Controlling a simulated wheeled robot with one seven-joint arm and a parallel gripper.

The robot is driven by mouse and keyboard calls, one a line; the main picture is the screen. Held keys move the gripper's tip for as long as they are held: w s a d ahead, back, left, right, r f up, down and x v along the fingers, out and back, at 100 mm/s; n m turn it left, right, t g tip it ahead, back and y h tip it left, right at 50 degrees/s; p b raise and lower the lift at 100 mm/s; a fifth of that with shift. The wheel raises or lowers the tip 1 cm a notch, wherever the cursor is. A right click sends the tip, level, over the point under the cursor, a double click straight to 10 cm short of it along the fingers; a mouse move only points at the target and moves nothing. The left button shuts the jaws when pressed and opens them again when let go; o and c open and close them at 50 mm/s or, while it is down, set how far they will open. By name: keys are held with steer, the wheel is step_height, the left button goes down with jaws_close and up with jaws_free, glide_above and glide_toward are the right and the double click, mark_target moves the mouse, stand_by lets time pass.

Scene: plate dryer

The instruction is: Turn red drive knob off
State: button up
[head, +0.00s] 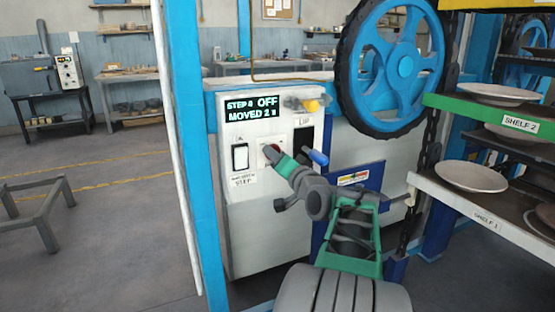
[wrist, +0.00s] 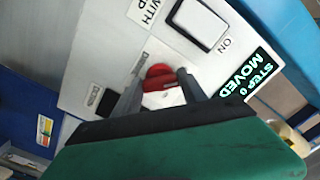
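The red knob (wrist: 158,77) sits on the white panel of the control box (head: 265,215). In the head view only a bit of the red knob (head: 272,150) shows behind my gripper (head: 274,153). In the wrist view the two grey fingers of my gripper (wrist: 160,82) stand apart, one on each side of the knob. The fingertips are close to its sides; I cannot tell whether they touch it. The display (head: 250,108) above reads "STEP 0 OFF" and "MOVED 2", with a last character too small to read.
A white rocker switch (head: 240,157) is left of the knob, and a blue-ended lever (head: 316,157) is right of it. A large blue wheel (head: 398,66) and shelves with plates (head: 470,176) stand to the right. A blue post (head: 190,150) is at the left.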

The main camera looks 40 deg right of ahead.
steer(key=o, duration=0.5)
steer(key=shift+c, duration=0.2)
steer(key=v, duration=0.7)
steer(key=shift+s+a+p, duration=0.2)
steer(key=shift+s+p, duration=0.2)
